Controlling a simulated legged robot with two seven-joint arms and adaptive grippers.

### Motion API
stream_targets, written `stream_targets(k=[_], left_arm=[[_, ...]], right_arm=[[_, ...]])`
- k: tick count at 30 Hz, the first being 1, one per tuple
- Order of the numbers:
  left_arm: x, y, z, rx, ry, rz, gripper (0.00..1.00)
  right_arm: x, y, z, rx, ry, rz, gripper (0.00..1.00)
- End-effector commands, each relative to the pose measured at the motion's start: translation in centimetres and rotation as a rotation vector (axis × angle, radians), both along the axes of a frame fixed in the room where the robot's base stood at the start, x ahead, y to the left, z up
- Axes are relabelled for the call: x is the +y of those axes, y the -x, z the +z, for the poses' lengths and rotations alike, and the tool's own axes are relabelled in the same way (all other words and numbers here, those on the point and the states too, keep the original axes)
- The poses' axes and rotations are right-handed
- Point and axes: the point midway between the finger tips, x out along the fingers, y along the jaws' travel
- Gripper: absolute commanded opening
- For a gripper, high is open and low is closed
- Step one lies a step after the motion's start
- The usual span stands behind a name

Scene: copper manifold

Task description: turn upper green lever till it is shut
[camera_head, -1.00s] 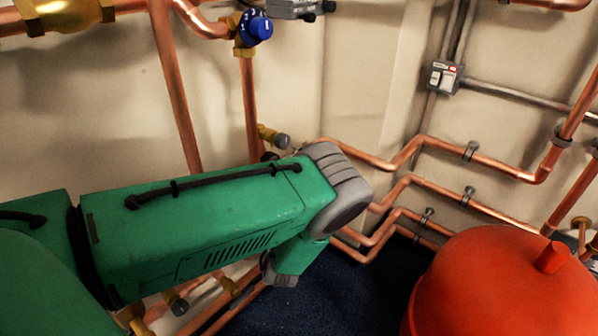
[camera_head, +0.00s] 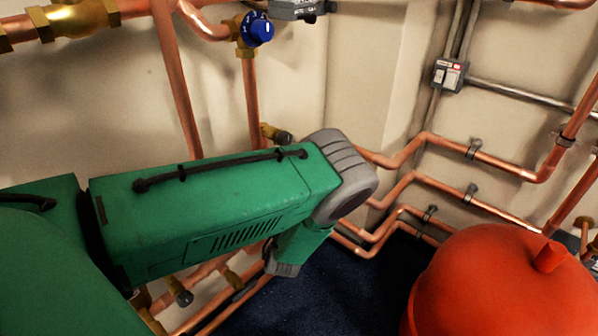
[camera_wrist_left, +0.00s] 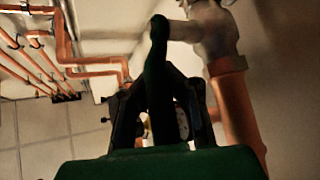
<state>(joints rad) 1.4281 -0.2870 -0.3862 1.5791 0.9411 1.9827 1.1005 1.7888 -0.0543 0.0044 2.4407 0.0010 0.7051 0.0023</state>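In the left wrist view a dark green lever (camera_wrist_left: 158,65) stands upright in the middle, its upper end beside a pale metal valve body (camera_wrist_left: 212,35). I cannot tell from this view whether it is the upper one. My left gripper (camera_wrist_left: 160,90) has its dark fingers on both sides of the lever, drawn in close to it. Whether they press on it is too dark to see. In the head view my green left arm hides the gripper and the lever. My right gripper is in no view.
Copper pipes (camera_head: 176,85) run down and along the wall around my arm. A blue valve knob (camera_head: 258,29) is above, and a small brass valve (camera_head: 274,133) sits just behind the arm. A red tank (camera_head: 490,285) stands at the lower right. Dark floor (camera_head: 325,280) shows between.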

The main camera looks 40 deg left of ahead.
Motion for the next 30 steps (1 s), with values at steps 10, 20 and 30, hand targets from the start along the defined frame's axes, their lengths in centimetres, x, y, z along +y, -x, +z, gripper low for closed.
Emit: stream_targets(k=[10, 20, 30], left_arm=[[-0.1, 0.1, 0.0, 0.063, -0.003, 0.0, 0.0], [-0.1, 0.0, 0.1, 0.06, -0.004, -0.002, 0.37], [-0.2, 0.0, -0.3, 0.021, -0.001, -0.003, 0.37]], right_arm=[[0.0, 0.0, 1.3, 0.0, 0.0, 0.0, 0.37], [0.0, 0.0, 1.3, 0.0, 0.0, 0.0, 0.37], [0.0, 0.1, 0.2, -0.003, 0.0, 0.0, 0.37]])
